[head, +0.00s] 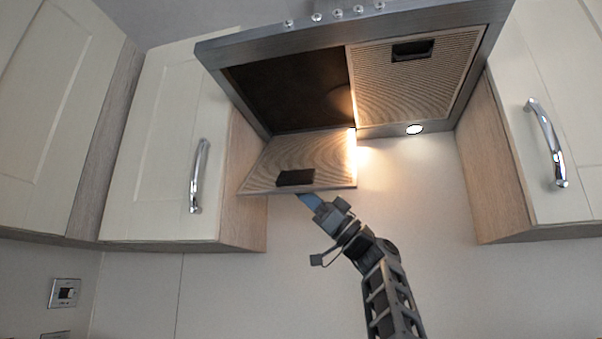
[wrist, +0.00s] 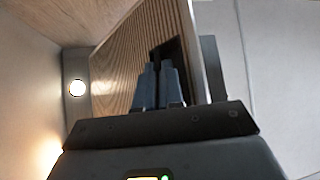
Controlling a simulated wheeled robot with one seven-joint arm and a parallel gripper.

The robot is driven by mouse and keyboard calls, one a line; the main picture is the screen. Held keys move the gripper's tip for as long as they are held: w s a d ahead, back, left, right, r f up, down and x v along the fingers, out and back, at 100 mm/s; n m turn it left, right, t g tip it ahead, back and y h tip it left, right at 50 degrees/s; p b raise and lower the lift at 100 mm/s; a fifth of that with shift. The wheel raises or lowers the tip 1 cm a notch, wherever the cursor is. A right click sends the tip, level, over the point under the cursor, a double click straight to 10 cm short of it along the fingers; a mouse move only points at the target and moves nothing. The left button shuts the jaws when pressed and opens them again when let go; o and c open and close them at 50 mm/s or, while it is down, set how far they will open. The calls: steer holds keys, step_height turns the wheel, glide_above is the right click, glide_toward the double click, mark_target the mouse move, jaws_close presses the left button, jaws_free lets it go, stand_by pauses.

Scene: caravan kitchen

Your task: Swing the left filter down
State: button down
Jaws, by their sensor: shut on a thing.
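The left filter (head: 320,159) is a ribbed grey panel under the range hood. It hangs down from the hood, tilted, and the dark opening (head: 290,92) above it is uncovered. Its dark handle recess (head: 295,178) is near its front edge. My gripper (head: 303,195) is at that handle from below. In the wrist view the fingers (wrist: 158,84) are close together and reach into the dark recess of the filter (wrist: 135,50); the fingertips are hidden there. The right filter (head: 415,75) lies flat in the hood with its own dark handle.
The hood's front rim (head: 350,32) carries several small knobs. A lit lamp (head: 414,129) is at the hood's back. Cupboards with metal handles flank the hood at left (head: 165,150) and right (head: 550,120). The wall below the hood is clear.

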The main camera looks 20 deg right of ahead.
steer(key=shift+w+d+f, duration=0.2)
steer(key=shift+w+d, duration=0.4)
steer(key=shift+w, duration=0.05)
steer(key=shift+w+d+f, duration=0.15)
steer(key=shift+w+d, duration=0.4)
steer(key=shift+w, duration=0.05)
steer(key=c, duration=1.5)
jaws_free()
steer(key=shift+c, duration=0.2)
steer(key=shift+d+f, duration=0.1)
steer(key=shift+f, duration=0.1)
steer(key=b+v, duration=0.1)
steer(key=v, duration=0.6)
steer(key=shift+f, duration=0.4)
